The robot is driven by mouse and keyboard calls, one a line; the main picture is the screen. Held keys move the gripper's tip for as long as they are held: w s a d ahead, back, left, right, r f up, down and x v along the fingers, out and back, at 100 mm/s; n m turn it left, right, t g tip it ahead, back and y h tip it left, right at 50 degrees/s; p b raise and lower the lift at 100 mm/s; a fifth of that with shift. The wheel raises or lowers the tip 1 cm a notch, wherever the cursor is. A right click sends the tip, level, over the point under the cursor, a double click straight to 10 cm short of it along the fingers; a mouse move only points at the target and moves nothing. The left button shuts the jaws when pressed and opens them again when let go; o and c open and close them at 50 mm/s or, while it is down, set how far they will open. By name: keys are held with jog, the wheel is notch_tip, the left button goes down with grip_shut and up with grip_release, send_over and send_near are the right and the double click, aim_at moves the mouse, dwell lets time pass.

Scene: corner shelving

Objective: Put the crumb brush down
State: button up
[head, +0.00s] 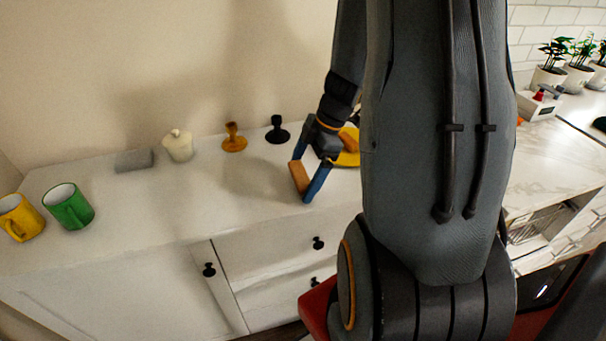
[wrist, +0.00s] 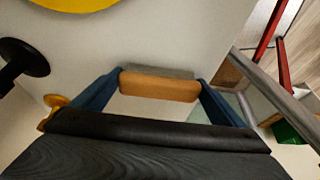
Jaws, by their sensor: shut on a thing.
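The crumb brush (head: 299,177) has an orange-brown back. In the wrist view the brush (wrist: 158,86) also shows a grey strip along its far side. My gripper (head: 307,181) is shut on it, with one blue finger at each end. In the wrist view my gripper (wrist: 160,84) spans the brush from left to right. The brush is over the white cabinet top (head: 225,195), near its front edge. I cannot tell whether it touches the surface.
A yellow plate (head: 349,159) with an orange piece is behind my gripper, partly hidden. A black holder (head: 277,131), orange holder (head: 234,139), cream pot (head: 178,146) and grey block (head: 134,160) line the back. Green (head: 69,206) and yellow mugs (head: 20,217) stand left. The middle is clear.

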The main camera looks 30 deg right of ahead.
jog(key=shift+f+b, duration=0.3)
jog(key=shift+b, duration=0.1)
jog(key=o, duration=0.8)
jog(key=shift+s, duration=0.1)
jog(key=shift+s, duration=0.1)
